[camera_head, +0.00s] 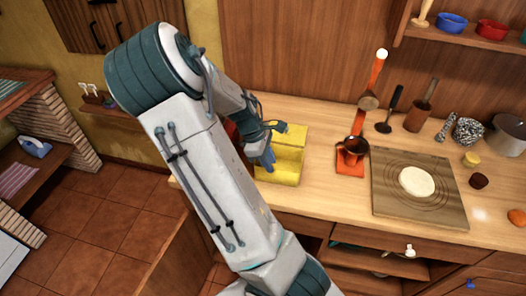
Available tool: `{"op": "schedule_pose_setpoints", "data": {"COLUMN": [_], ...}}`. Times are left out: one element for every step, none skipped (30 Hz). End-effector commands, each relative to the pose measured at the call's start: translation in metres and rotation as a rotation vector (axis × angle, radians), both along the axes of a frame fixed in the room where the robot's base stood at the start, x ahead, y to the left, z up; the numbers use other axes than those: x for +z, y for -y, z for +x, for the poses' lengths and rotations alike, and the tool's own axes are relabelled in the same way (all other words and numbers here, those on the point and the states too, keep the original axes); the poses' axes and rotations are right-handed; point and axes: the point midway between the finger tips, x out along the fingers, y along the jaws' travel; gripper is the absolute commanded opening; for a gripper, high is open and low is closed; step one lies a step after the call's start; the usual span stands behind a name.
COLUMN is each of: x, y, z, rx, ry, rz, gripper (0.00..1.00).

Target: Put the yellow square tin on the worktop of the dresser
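A boxy yellow object (291,150), which looks like the yellow square tin, is at the left end of the dresser's wooden worktop (330,192). Its inside or stepped front faces me, and its left part is hidden by my arm. My gripper (265,158) is at its left side, overlapping it in the picture. I cannot tell whether the fingers touch it or how far they are apart. Whether the tin rests fully on the worktop is also unclear.
Right of the tin are a red stand with a dark cup (352,146), a board with dough (417,181), utensils and a pot (506,136). A shelf with bowls (452,24) hangs above. Drawers below the worktop are partly open. The front strip of worktop is clear.

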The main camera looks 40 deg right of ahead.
Motion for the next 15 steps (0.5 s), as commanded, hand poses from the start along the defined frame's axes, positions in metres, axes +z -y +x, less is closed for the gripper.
{"op": "schedule_pose_setpoints", "data": {"x": [0.008,0.013,0.019,0.023,0.027,0.032,0.035,0.038,0.041,0.043,0.044,0.046,0.047,0.048,0.050], "y": [-0.002,-0.004,-0.006,-0.006,-0.007,-0.008,-0.009,-0.010,-0.011,-0.011,-0.012,-0.013,-0.015,-0.017,-0.021], "z": [0.004,0.006,0.007,0.008,0.009,0.011,0.012,0.013,0.013,0.014,0.014,0.014,0.014,0.014,0.013], "rx": [0.004,0.003,0.003,0.002,0.001,0.002,0.002,0.001,0.002,0.002,0.000,-0.003,-0.007,-0.014,-0.028], "ry": [0.006,0.005,0.004,0.004,0.004,0.004,0.003,0.002,0.002,0.002,0.001,0.005,0.008,0.016,0.030], "rz": [0.000,0.000,0.001,0.000,0.000,0.000,-0.001,0.001,0.000,0.000,0.000,0.002,0.006,0.012,0.023], "gripper": [0.24,0.24,0.24,0.24,0.24,0.24,0.24,0.24,0.24,0.24,0.24,0.24,0.24,0.24,0.24]}}
